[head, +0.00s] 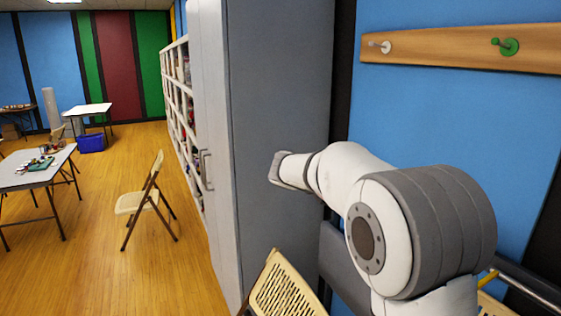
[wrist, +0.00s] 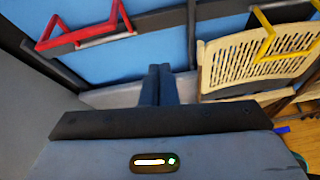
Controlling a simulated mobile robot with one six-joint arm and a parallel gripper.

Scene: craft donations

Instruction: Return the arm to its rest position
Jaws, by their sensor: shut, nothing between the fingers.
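In the wrist view my gripper (wrist: 161,72) points away from the camera, its two dark fingers together with nothing between them. Beyond the fingertips are a pale strip and a blue wall panel (wrist: 155,30). In the head view my white and grey arm reaches left across the front of a tall grey cabinet (head: 280,90). The gripper's fingers cannot be made out in that view.
A beige folding chair (wrist: 255,65) is right of the fingers in the wrist view, and a red bracket (wrist: 85,38) is upper left. In the head view, a wooden peg rail (head: 450,52) is on the wall. A folding chair (head: 135,203) and table (head: 35,178) stand left, with open floor between.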

